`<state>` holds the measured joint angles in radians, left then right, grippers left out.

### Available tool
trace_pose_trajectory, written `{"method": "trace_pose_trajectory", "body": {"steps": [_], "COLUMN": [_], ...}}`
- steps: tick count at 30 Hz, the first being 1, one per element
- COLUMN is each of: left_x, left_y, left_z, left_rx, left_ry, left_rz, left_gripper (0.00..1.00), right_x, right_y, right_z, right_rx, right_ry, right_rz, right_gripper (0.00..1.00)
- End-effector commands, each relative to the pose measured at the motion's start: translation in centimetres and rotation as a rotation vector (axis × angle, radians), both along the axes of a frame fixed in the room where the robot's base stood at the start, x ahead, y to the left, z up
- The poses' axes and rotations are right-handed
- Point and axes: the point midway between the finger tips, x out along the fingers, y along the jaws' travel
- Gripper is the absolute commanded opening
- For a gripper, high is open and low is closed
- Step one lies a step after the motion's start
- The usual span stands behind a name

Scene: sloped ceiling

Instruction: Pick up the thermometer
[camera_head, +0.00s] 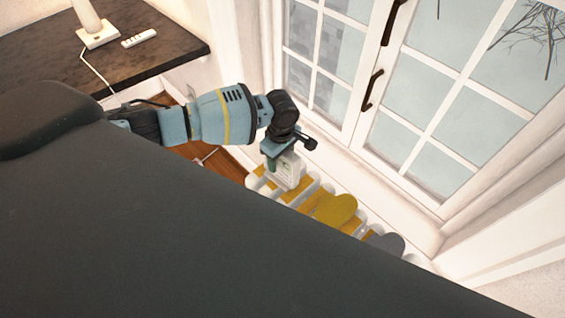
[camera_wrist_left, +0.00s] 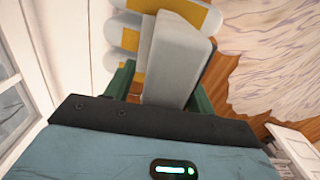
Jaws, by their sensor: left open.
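The thermometer appears to be the pale, boxy device (camera_head: 289,172) with a light greenish face on top of the radiator below the window. In the left wrist view it is a grey-white block (camera_wrist_left: 180,58) with its near end between the green fingers. My left gripper (camera_head: 279,150) is right over it in the head view. In the left wrist view the gripper (camera_wrist_left: 162,84) is open, with one finger on each side of the block. I cannot tell whether the fingers touch it. My right gripper is not in view.
The white radiator (camera_head: 257,182) carries a yellow cloth item (camera_head: 334,208) and a grey one (camera_head: 386,243). The window (camera_head: 400,120) with dark handles is close behind. A dark table (camera_head: 150,35) with a lamp base (camera_head: 98,36) and a white remote (camera_head: 139,38) stands upper left.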

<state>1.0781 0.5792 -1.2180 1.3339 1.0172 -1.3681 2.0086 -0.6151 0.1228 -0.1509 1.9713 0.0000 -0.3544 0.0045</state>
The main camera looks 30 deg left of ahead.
Motion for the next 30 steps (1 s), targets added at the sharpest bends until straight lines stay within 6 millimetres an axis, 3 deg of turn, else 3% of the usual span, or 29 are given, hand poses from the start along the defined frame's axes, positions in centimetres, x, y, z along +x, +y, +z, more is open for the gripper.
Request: {"method": "trace_pose_trajectory", "body": {"steps": [7,19,30], "left_x": [0.07,0.04,0.08], "left_y": [-0.01,0.0,-0.02], "left_z": [0.02,0.01,0.59], "left_rx": [-0.001,-0.001,-0.001], "left_ry": [-0.002,-0.002,-0.003], "left_rz": [0.0,0.0,0.0], "left_gripper": [0.55,0.03,0.03], "right_x": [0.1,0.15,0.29], "right_y": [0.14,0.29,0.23], "right_z": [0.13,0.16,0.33], "right_rx": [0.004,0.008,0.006], "right_ry": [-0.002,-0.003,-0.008], "right_rz": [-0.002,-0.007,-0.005], "right_gripper": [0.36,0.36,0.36]}}
